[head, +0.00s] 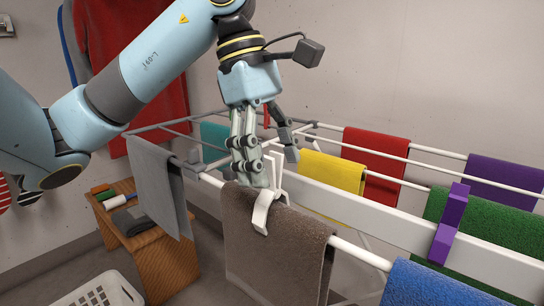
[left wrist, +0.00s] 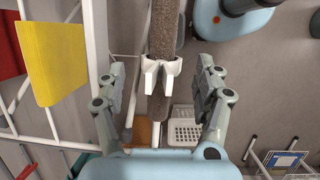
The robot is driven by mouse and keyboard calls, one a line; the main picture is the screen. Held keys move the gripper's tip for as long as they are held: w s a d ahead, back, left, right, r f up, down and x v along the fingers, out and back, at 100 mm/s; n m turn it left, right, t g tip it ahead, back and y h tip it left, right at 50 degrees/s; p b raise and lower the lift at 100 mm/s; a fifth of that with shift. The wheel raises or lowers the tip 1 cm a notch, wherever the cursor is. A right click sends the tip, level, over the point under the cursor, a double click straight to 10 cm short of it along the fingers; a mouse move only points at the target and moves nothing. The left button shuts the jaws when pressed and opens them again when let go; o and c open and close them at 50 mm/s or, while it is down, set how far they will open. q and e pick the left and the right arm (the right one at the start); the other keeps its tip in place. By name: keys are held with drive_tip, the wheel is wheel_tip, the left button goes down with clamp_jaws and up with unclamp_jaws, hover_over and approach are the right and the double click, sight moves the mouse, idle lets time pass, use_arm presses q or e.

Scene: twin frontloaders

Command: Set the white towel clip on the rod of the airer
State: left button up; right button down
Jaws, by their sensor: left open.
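The white towel clip (head: 262,212) sits astride the airer's front rod (head: 360,252), over the top edge of the brown towel (head: 275,255). In the left wrist view, the clip (left wrist: 157,72) lies between my spread fingers, with a visible gap on both sides. My left gripper (head: 273,168) is open, just above and around the clip's upper prongs. Its open fingers also show in the left wrist view (left wrist: 160,78). The fingers partly hide the clip's upper part in the head view. My right gripper is in neither view.
A purple clip (head: 449,228) stands on the airer to the right. Grey (head: 160,185), yellow (head: 332,170), red, green and blue (head: 435,285) towels hang around. A wooden stool (head: 150,250) and a white basket (head: 98,290) stand at lower left.

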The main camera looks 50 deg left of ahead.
use_arm(q)
drive_tip(key=o, duration=0.6)
drive_tip(key=shift+c, duration=0.2)
drive_tip(key=v, duration=1.2)
